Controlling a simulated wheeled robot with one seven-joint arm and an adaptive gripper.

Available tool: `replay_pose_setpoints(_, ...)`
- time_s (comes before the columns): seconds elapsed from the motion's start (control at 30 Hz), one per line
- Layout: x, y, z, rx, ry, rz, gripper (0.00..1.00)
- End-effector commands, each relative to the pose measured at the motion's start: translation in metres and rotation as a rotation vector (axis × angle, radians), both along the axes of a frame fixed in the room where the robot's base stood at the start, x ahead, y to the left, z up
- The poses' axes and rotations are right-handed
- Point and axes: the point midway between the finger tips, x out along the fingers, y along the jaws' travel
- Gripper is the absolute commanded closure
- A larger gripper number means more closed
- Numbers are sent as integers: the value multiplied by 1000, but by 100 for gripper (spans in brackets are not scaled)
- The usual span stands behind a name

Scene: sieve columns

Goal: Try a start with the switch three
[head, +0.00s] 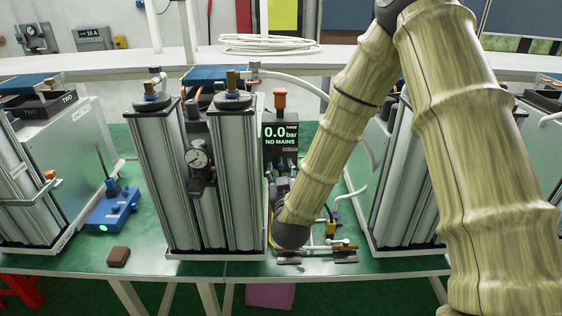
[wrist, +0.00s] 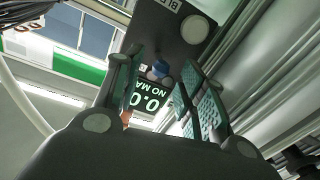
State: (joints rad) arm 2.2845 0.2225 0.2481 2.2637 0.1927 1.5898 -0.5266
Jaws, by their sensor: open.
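The middle column unit has a dark display box (head: 281,142) reading "THREE 0.0 bar NO MAINS", with an orange knob (head: 279,98) on top. The display (wrist: 150,101) also shows upside down in the wrist view. My gripper (wrist: 157,75) is open, its two teal-padded fingers apart. In the head view my arm hides most of the gripper.
Silver columns (head: 146,185) stand left of the display, with a pressure gauge (head: 197,158) between them. Further units flank them left and right. A blue box (head: 112,210) and a brown block (head: 118,257) rest on the green bench (head: 195,268). White hoses and small fittings crowd the arm's lower end.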

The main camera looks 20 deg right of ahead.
Motion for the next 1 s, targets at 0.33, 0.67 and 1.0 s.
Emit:
replay_pose_setpoints(0.33, 30, -7, 0, -1, 1, 0, 60)
replay_pose_setpoints(0.67, 32, -7, -1, -1, 0, 0, 61)
replay_pose_setpoints(1.0, 32, -7, 0, -1, 0, 0, 100)
